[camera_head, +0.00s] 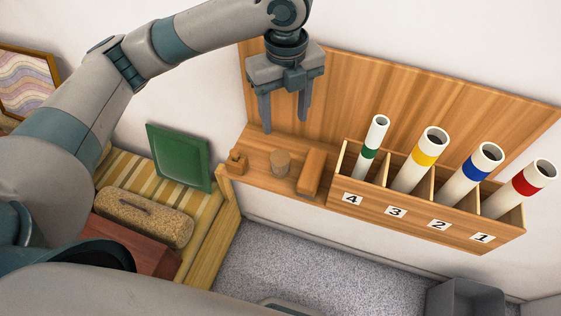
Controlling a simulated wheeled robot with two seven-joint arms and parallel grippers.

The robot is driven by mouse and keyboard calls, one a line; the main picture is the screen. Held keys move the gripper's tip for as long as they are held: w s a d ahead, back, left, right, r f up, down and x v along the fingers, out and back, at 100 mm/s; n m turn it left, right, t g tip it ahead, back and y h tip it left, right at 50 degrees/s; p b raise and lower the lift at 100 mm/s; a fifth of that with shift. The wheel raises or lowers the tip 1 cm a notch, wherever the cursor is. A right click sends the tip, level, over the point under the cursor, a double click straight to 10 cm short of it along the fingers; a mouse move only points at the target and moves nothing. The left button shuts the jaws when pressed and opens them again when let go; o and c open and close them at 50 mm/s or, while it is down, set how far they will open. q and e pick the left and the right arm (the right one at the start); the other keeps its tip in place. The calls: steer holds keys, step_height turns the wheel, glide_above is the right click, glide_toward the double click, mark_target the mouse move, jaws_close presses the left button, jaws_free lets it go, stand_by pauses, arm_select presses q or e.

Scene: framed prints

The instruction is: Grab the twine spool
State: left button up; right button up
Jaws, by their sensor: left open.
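A short tan cylinder (281,163), which looks like the twine spool, stands upright on the wooden shelf (254,176). A small brown wooden piece (237,161) is to its left and a brown block (311,171) is to its right. My left gripper (285,124) points down above the shelf with its two fingers apart and nothing between them. Its fingertips appear above the cylinder in the picture, not touching it. The exact depth between them is hard to tell. My right gripper is not in view.
A wooden rack (352,213) with numbered slots holds several white tubes with coloured bands, right of the brown block. A wooden back panel (345,82) rises behind. A green framed panel (180,156) and a speckled tan object (144,216) are at left. A grey bin (464,297) stands lower right.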

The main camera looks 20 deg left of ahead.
mark_target(280, 158)
arm_select(q)
step_height(280, 158, down, 12)
steer(key=p, duration=0.2)
steer(key=shift+p, duration=0.3)
steer(key=shift+a, duration=0.1)
steer(key=shift+a+f+p, duration=0.15)
steer(key=shift+f+p, duration=0.25)
steer(key=shift+f, duration=0.1)
steer(key=f, duration=0.1)
steer(key=f+p, duration=0.1)
steer(key=f, duration=0.1)
steer(key=shift+a, duration=0.3)
steer(key=shift+w+f, duration=0.1)
steer(key=shift+f, duration=0.5)
steer(key=c, duration=1)
